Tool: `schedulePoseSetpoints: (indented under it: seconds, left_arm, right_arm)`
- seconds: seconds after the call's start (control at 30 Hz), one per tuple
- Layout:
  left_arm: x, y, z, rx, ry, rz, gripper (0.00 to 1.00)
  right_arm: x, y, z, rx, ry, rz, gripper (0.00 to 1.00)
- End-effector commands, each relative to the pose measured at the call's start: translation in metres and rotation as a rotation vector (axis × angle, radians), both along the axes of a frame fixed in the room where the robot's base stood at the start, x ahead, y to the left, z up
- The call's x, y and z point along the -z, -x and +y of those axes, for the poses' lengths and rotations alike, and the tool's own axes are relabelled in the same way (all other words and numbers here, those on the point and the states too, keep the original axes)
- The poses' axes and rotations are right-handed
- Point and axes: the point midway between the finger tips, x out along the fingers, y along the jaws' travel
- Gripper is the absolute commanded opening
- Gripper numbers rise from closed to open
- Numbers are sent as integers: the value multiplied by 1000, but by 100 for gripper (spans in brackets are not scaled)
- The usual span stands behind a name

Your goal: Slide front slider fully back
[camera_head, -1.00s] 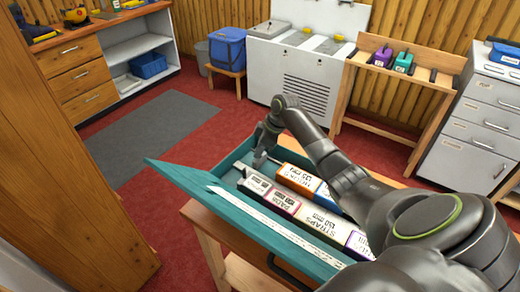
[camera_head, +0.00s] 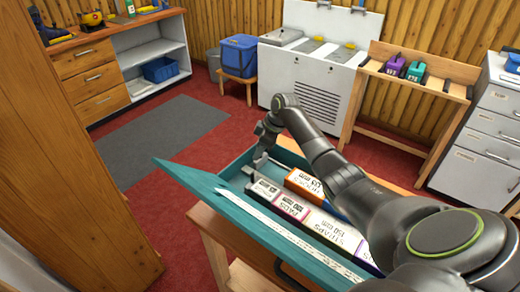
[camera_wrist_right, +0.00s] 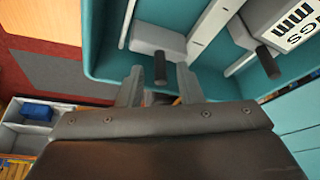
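The teal tray (camera_head: 232,180) lies on a wooden stand, its long front panel leaning outward with a white scale strip along it. My right gripper (camera_head: 262,158) reaches down into its far left end. In the right wrist view a pale grey slider block (camera_wrist_right: 158,40) with a black peg sits on a light rail near the tray's wall. My right gripper (camera_wrist_right: 160,72) is open, with one finger on each side of that peg and gaps visible. A second black-pegged slider (camera_wrist_right: 250,35) sits to the right against a white labelled box. My left gripper is not in view.
Labelled boxes, including an orange one (camera_head: 304,182) and a white straps box (camera_head: 335,230), fill the tray's right part beside my arm. A wooden rack (camera_head: 410,85) and grey drawers (camera_head: 478,140) stand behind. A grey mat (camera_head: 160,140) lies on the clear floor.

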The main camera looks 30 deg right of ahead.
Motion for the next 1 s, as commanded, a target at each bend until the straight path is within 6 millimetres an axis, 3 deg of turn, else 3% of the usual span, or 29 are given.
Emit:
schedulePoseSetpoints:
  seconds: [0.17,0.33,0.8,1.0]
  left_arm:
    - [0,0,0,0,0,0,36]
    - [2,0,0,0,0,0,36]
    - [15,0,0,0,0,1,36]
    - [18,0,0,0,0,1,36]
  right_arm:
    - [-1,1,-1,1,0,1,32]
    - [-19,5,-7,0,2,-2,32]
    - [-121,34,-38,1,4,-3,32]
    - [-150,42,-46,1,2,-1,32]
